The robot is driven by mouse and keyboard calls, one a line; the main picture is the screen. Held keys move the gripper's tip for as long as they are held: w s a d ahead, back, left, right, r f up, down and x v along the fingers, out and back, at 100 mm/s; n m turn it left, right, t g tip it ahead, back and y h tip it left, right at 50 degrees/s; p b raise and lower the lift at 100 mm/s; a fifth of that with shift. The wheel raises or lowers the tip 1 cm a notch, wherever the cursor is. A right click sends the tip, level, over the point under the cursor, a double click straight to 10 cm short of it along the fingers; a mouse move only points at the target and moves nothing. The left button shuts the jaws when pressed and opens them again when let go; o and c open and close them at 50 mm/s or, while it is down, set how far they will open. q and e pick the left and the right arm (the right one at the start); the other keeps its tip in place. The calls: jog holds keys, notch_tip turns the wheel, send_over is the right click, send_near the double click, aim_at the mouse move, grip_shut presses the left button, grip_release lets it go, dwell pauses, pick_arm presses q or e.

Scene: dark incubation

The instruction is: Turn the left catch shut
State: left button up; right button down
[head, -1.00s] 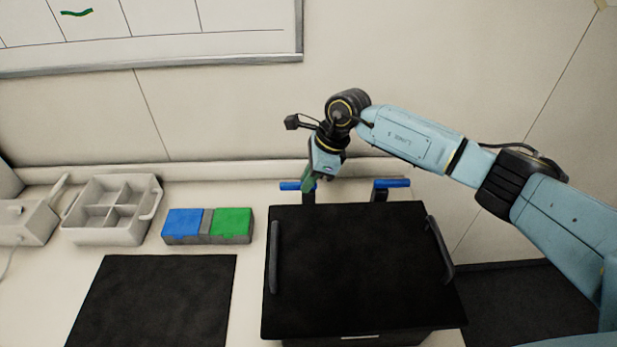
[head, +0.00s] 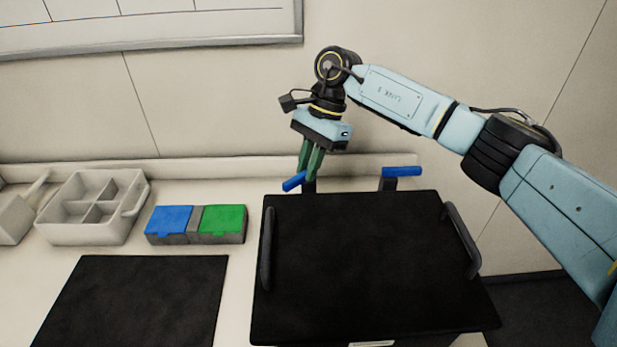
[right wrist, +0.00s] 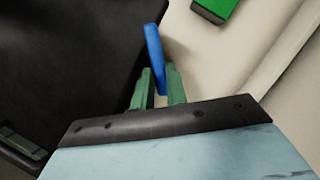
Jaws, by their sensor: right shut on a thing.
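The left catch (head: 293,182) is a blue bar on a dark post at the back left of a black lidded box (head: 350,270). It now sits at a slant in the head view. My right gripper (head: 309,176) reaches down from above, with its green fingers shut on the catch. In the right wrist view the blue catch (right wrist: 154,48) runs between the green fingers (right wrist: 160,85) and sticks out beyond them. The right catch (head: 402,172) is a similar blue bar, lying nearly level across its post. My left gripper is not in view.
The lid has dark handles at its left (head: 266,248) and right (head: 461,240) sides. A case with blue and green lids (head: 195,239), a grey divided caddy (head: 130,231) and a black mat (head: 135,305) are to the left. A wall ledge runs behind the box.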

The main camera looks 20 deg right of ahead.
jog(key=shift+f+n+g+b, duration=0.1)
jog(key=shift+n+g+b, duration=0.2)
jog(key=shift+n+b, duration=0.5)
jog(key=shift+n+g+h+b, duration=0.3)
jog(key=shift+n+h+b, duration=0.15)
jog(key=shift+n, duration=0.55)
jog(key=shift+n+g+h+b, duration=0.3)
jog(key=shift+n+b, duration=0.1)
jog(key=shift+n, duration=1.3)
jog(key=shift+r+n+g+h+b, duration=0.25)
jog(key=shift+n+h, duration=0.2)
jog(key=shift+n, duration=0.45)
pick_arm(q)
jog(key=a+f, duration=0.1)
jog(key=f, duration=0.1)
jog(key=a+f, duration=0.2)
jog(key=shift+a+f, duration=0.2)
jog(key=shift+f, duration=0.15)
pick_arm(e)
jog(key=shift+f+n, duration=0.1)
jog(key=shift+n, duration=0.4)
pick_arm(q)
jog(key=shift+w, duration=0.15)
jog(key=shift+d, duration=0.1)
pick_arm(e)
jog(key=c, duration=1.4)
grip_release()
